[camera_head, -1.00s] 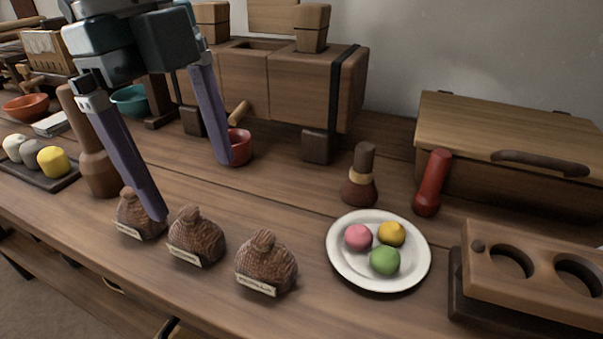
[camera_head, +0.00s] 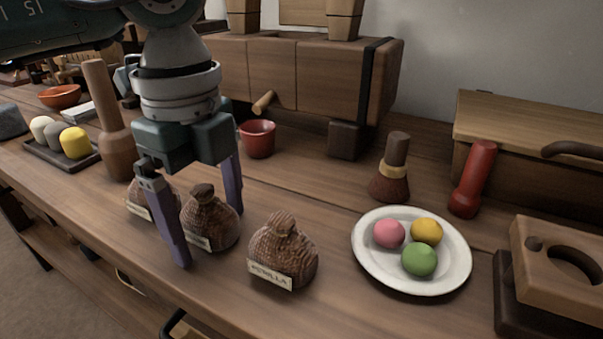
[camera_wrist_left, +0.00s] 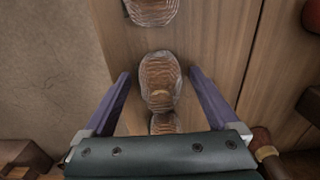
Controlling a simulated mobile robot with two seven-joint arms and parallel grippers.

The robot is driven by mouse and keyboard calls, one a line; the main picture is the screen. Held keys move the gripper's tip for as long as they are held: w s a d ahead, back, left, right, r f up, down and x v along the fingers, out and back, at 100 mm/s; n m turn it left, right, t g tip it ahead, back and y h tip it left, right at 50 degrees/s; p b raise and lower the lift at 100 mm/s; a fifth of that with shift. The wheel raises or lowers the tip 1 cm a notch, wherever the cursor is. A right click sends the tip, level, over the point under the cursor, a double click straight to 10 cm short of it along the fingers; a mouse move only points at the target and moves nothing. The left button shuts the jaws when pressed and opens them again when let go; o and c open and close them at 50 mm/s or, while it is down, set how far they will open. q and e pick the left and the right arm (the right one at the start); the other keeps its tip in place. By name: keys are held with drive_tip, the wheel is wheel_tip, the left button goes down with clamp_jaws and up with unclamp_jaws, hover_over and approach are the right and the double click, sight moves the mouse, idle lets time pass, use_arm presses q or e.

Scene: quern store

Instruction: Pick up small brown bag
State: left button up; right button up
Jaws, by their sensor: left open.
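In the left wrist view a bag (camera_wrist_left: 160,80) sits between the open fingers (camera_wrist_left: 160,76), with visible gaps on both sides. Another bag (camera_wrist_left: 152,10) is at the top edge, and one is partly hidden below. My right gripper is not shown.
A white plate (camera_head: 364,262) with pink, yellow and green balls is right of the bags. A brush (camera_head: 392,175), red cylinder (camera_head: 472,180) and red cup (camera_head: 257,140) stand behind. A wooden pestle (camera_head: 113,140) and dark tray (camera_head: 84,163) are at left.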

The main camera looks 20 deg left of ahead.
use_arm(q)
drive_tip(key=shift+r, duration=0.1)
clamp_jaws()
idle(0.7)
